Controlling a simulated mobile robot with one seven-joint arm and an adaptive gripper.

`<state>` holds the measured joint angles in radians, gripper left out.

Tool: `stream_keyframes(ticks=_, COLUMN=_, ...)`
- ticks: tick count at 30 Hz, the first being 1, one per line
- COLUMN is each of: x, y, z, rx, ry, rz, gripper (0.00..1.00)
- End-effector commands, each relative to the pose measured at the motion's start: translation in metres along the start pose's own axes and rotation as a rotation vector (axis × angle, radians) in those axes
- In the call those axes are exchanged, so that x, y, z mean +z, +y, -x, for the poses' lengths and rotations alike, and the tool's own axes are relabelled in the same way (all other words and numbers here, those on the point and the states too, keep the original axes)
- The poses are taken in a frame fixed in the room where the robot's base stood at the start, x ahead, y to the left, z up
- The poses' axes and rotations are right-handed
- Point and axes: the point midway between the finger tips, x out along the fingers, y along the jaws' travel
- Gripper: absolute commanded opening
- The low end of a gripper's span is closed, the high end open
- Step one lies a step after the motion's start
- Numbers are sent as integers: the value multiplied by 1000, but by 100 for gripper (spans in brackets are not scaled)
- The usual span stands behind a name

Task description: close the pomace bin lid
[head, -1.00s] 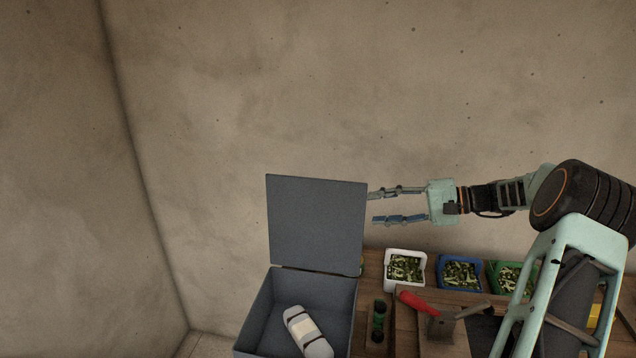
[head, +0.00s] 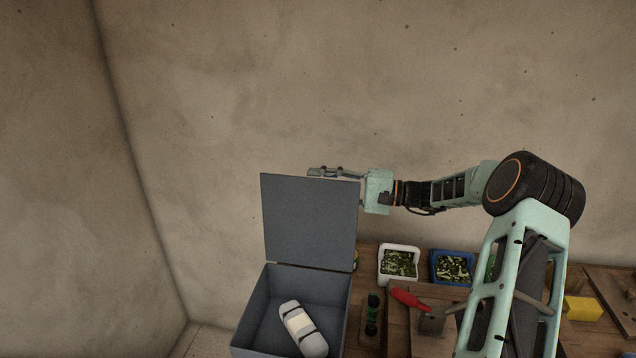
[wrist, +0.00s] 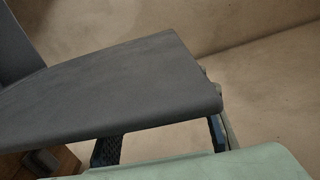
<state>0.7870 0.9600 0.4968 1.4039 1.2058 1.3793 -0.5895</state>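The grey pomace bin (head: 342,318) stands at the lower middle of the head view. Its lid (head: 309,222) is open and stands nearly upright at the back. A white and grey canister-like object (head: 303,328) lies inside the bin. My gripper (head: 322,172) is at the upper right of the lid, reaching behind it, with one finger showing above the top edge and the other hidden. In the wrist view the lid (wrist: 125,85) fills the middle and covers part of the fingers. A gap shows between the fingers, so the gripper looks open. Contact with the lid cannot be told.
A plain wall stands behind.

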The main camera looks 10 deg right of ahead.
Motion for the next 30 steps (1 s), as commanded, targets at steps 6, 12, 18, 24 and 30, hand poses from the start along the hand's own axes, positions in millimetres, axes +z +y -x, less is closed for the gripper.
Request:
stream_keyframes(ticks=6, x=0, y=0, z=-4, rx=0, ry=0, rz=0, gripper=39)
stream_keyframes(ticks=12, x=0, y=0, z=-3, rx=1, ry=0, rz=0, gripper=30)
stream_keyframes(ticks=18, x=0, y=0, z=-3, rx=1, ry=0, rz=0, gripper=8)
stream_keyframes(ticks=24, x=0, y=0, z=-3, rx=1, ry=0, rz=0, gripper=0)
stream_keyframes(ticks=30, x=0, y=1, z=-3, rx=1, ry=0, rz=3, gripper=0)
